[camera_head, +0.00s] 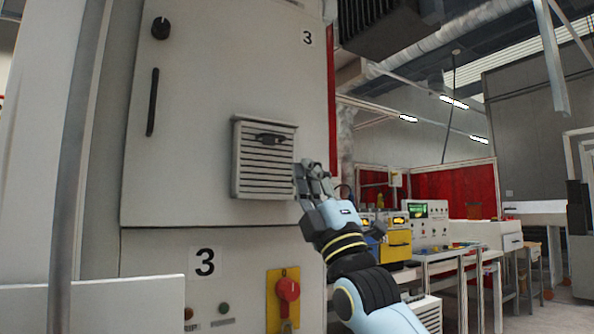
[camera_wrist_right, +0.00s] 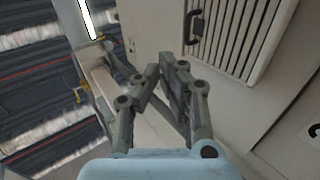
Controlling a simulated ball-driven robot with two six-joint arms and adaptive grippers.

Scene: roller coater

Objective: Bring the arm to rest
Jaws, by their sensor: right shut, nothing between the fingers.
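My right arm (camera_head: 362,290) reaches up from the bottom right in the head view. Its gripper (camera_head: 309,168) is raised in front of the grey cabinet, just right of the louvred vent cover. In the right wrist view the gripper (camera_wrist_right: 163,80) has its fingers together with nothing between them. The vent cover (camera_head: 264,160) has a dark handle on it and sits on the cabinet door; it also shows in the right wrist view (camera_wrist_right: 238,35), beyond the fingers. I cannot tell whether the fingers touch the cabinet. My left gripper is not in view.
The cabinet door (camera_head: 215,80) fills the left and centre. Work benches with instruments (camera_head: 428,225) stand at the right. A grey post (camera_head: 70,170) stands at the far left.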

